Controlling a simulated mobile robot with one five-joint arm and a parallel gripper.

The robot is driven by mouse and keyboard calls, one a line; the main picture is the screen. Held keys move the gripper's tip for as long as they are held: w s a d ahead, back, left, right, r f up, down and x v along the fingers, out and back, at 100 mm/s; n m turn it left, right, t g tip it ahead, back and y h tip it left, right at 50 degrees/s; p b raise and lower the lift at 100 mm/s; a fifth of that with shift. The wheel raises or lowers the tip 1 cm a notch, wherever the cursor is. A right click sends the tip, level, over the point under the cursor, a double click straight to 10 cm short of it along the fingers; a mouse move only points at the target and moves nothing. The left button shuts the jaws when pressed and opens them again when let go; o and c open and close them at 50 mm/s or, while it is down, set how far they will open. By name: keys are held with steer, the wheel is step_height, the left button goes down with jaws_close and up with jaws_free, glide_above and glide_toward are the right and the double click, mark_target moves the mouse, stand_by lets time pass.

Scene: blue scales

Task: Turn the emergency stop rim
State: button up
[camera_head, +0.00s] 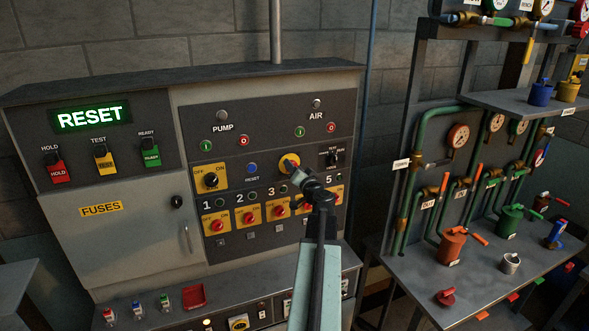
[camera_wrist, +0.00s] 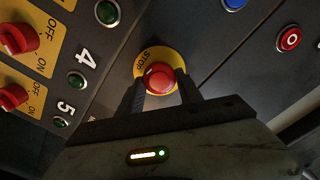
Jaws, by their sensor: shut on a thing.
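The emergency stop is a red mushroom button (camera_wrist: 160,79) on a round yellow plate marked STOP (camera_wrist: 175,53). In the head view the yellow plate (camera_head: 289,160) shows on the dark panel below the AIR label, and my gripper hides most of the red button. My gripper (camera_wrist: 160,84) is shut on the red button, with one dark finger at each side of its rim. In the head view my gripper (camera_head: 295,170) reaches up to the button from the lower right.
A blue reset button (camera_head: 252,168) and a black selector on yellow (camera_head: 211,180) are to the left. A black test switch (camera_head: 332,158) is close on the right. Numbered red knobs (camera_head: 248,216) line the row below. A lit RESET sign (camera_head: 91,117) is at upper left.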

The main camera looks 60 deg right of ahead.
steer(key=shift+m, duration=0.8)
steer(key=o, duration=1.4)
steer(key=shift+d, duration=0.1)
steer(key=v, duration=0.8)
steer(key=shift+w, duration=0.1)
